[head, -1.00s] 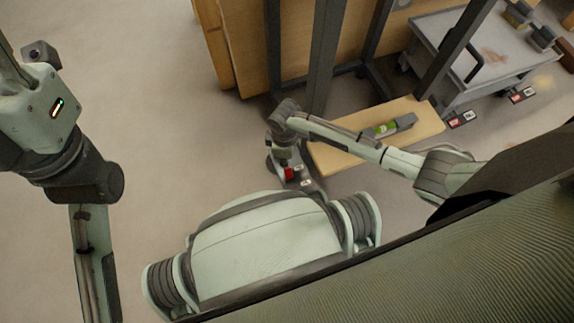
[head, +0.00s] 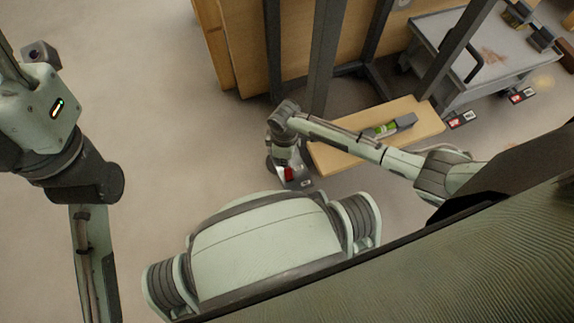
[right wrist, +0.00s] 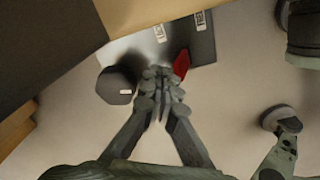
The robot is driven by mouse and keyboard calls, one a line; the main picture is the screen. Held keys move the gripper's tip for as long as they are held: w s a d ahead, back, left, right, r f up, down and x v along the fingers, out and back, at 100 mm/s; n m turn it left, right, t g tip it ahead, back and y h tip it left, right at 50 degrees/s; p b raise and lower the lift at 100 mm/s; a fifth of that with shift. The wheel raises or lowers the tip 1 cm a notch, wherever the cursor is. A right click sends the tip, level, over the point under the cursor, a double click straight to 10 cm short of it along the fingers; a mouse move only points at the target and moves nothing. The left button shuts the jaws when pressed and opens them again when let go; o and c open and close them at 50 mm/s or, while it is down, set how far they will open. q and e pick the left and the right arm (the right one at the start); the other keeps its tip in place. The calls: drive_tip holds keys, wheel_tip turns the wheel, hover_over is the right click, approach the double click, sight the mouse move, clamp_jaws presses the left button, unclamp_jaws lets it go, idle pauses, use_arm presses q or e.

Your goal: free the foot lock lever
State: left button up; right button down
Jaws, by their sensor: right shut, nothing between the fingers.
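The foot lock is a dark grey plate with white labels (right wrist: 196,38) on the floor. Its red lever (right wrist: 182,63) sticks out at the plate's near edge in the right wrist view. In the head view the red lever (head: 289,174) shows small beside my right gripper. My right gripper (right wrist: 165,88) is shut and empty, fingers pointing down at the plate's near edge, just left of the lever. I cannot tell whether it touches the lever. In the head view the right gripper (head: 284,163) partly covers the plate. My left gripper is not in view; only its arm shows.
A wooden board (head: 335,160) with a grey-green tool (head: 390,127) on it lies right of the lock. Dark frame posts (head: 323,60) and a wooden cabinet (head: 240,50) stand behind. A dark round part (right wrist: 116,85) sits left of the fingers. A grey cart (head: 470,50) stands back right.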

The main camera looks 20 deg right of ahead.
drive_tip(key=shift+s+d+p, duration=0.1)
drive_tip(key=shift+s+p, duration=0.9)
drive_tip(key=shift+s, duration=0.2)
drive_tip(key=shift+r, duration=0.1)
drive_tip(key=shift+w+r+p, duration=0.65)
drive_tip(key=shift+r+p, duration=0.2)
drive_tip(key=shift+r, duration=0.1)
wheel_tip(320, 180, up, 7)
drive_tip(key=p, duration=0.7)
drive_tip(key=shift+p, duration=0.4)
